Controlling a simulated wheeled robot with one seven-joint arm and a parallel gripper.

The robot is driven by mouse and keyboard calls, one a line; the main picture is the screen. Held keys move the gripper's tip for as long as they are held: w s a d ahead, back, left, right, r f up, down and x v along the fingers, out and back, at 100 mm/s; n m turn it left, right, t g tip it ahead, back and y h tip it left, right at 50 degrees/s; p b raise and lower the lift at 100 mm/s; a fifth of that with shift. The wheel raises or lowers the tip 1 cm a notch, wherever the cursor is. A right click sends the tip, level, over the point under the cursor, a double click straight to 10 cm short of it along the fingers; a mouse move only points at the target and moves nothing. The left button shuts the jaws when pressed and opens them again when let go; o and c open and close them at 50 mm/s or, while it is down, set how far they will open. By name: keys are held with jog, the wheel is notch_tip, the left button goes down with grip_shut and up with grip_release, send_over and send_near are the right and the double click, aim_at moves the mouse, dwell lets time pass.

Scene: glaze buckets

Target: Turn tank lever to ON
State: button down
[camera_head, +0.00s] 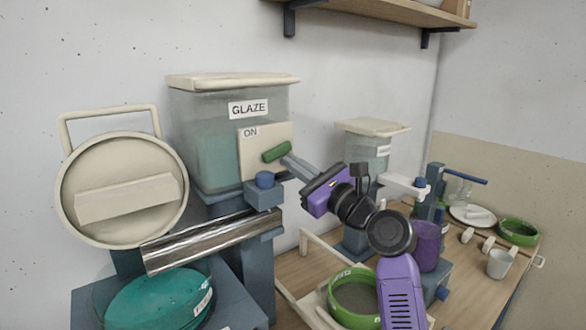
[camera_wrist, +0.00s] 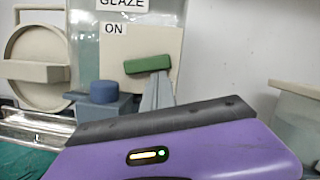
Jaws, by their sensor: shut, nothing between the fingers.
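The glaze tank (camera_head: 205,140) is a clear box of pale green glaze with a cream lid and a "GLAZE" label. A cream plate (camera_head: 252,158) on its front reads "ON" at its upper left. The green lever (camera_head: 277,152) lies across this plate, nearly level, its right end a little higher; it also shows in the wrist view (camera_wrist: 147,64). My gripper (camera_head: 292,163) is shut and empty, its grey fingers at the lever's right end, from the right and below. In the wrist view the fingertips (camera_wrist: 158,85) show just under the lever; I cannot tell whether they touch.
A blue knob (camera_head: 265,179) on a grey-blue block sits just below the lever. A metal trough (camera_head: 210,241) slopes down left to a bowl of teal glaze (camera_head: 160,298). A round cream lid (camera_head: 122,190) stands at left. A green bowl (camera_head: 355,295) is below my arm.

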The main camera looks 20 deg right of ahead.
aim_at(287, 144)
jog(key=r+n, duration=0.1)
jog(key=n, duration=0.1)
jog(key=r+n+g+y, duration=0.1)
jog(key=n, duration=0.1)
jog(key=shift+w+d+n+p, duration=0.1)
jog(key=shift+d+n+p, duration=0.1)
jog(key=shift+n+p, duration=0.1)
jog(key=n, duration=0.1)
jog(key=r+n, duration=0.1)
jog(key=n+g+p, duration=0.1)
jog(key=n, duration=0.1)
jog(key=shift+a+r+y, duration=0.1)
jog(key=shift+r+y, duration=0.2)
jog(key=shift+y, duration=0.1)
jog(key=n, duration=0.1)
jog(key=r+n, duration=0.1)
jog(key=n+p, duration=0.1)
jog(key=n, duration=0.1)
jog(key=shift+a+r+g, duration=0.2)
jog(key=shift+a+g, duration=0.15)
jog(key=shift+g, duration=0.05)
jog(key=shift+s+a+r+n+g+p, duration=0.2)
jog(key=shift+a+r+n+g+p, duration=0.1)
jog(key=shift+n, duration=0.65)
jog(key=shift+s+a+r+n+g+p, duration=0.15)
jog(key=shift+a+n+g+p, duration=0.15)
jog(key=shift+n, duration=0.65)
